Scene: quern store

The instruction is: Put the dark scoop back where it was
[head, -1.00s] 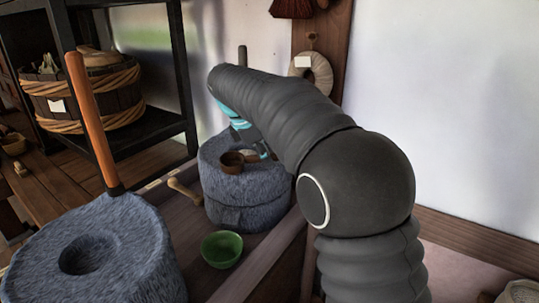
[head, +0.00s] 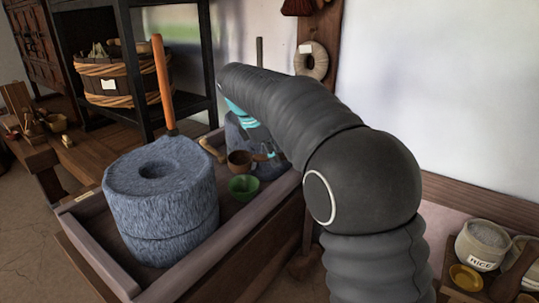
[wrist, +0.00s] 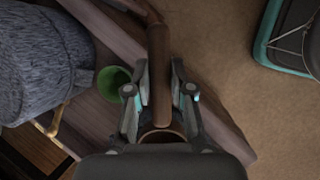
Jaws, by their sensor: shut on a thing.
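The dark brown scoop (head: 240,161) is in my gripper (head: 266,152), in front of the far quern (head: 238,130) and just above and behind the green bowl (head: 243,187) in the head view. In the wrist view, the scoop's handle (wrist: 160,85) runs between the two fingers of my gripper (wrist: 159,78), which are shut on it. The scoop's round cup (wrist: 162,136) shows near the gripper's palm, partly hidden. My arm hides much of the far quern and most of the gripper in the head view.
The near grey quern (head: 160,195) with an upright orange handle (head: 163,85) stands in a wooden trough (head: 250,222). A shelf holds a roped tub (head: 108,85). A ring (head: 311,61) hangs on a wall board. A rice sack (head: 482,243) and yellow bowl (head: 466,278) are at lower right.

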